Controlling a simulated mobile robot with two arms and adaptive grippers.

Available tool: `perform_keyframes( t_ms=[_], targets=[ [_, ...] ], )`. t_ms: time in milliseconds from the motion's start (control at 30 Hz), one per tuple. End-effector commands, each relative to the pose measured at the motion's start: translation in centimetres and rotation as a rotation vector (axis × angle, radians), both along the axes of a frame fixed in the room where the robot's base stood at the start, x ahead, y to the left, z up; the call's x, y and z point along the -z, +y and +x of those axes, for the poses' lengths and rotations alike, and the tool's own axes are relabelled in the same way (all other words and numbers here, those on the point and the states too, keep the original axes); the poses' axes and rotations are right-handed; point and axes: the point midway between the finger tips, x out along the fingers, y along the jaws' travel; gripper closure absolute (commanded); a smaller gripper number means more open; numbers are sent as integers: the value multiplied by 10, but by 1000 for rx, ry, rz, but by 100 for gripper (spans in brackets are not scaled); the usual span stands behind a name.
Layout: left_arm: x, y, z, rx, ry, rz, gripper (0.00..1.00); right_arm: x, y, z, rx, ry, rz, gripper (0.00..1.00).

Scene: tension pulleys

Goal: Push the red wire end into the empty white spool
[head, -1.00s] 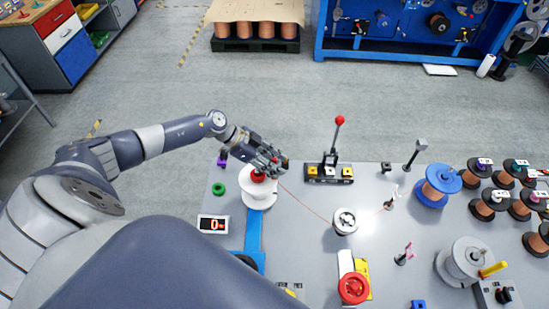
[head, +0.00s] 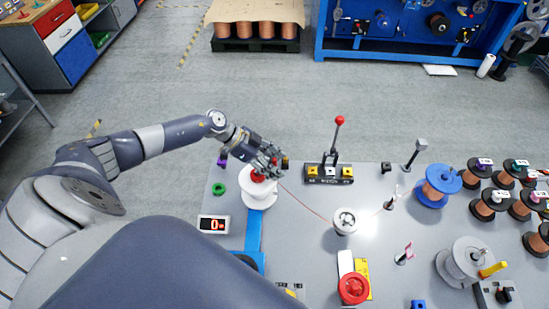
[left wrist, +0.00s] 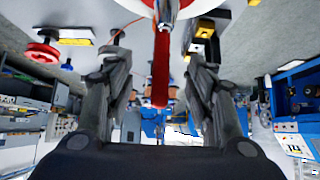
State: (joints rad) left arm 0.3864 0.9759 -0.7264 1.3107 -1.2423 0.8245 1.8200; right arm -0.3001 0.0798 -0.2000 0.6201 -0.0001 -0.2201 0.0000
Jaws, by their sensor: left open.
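The white spool (head: 257,196) stands upright at the left part of the grey table. A red piece (head: 257,176), seemingly the red wire end, is at its top. A thin copper-coloured wire (head: 303,201) runs from near there to a round white pulley (head: 345,221). My left gripper (head: 272,163) is just above and behind the spool's top and partly hides it. In the left wrist view my open left gripper (left wrist: 162,58) has its fingers on either side of the long red piece (left wrist: 161,80), with gaps visible. Whether the red piece sits inside the spool is hidden. My right gripper is out of view.
A lever with a red knob (head: 339,121) stands to the right of my gripper. A blue spool (head: 437,185) and several copper spools fill the right side. A red wheel (head: 353,289) lies at the front. A display box (head: 213,224) sits at the left edge.

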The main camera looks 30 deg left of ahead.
Motion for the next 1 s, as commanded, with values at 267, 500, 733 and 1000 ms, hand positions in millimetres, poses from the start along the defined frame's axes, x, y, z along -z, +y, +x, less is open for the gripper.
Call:
perform_keyframes(
  t_ms=[267, 500, 733, 1000],
  targets=[
    [-10, 7, -5, -1, 2, 1, 50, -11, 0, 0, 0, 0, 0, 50],
    [-19, 15, -9, -1, 2, 1, 50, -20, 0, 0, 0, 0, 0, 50],
    [-26, 22, -13, -1, 1, 0, 50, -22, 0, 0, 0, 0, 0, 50],
    [-34, 30, -18, 0, 1, 1, 50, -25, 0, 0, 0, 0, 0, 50]
  ],
)
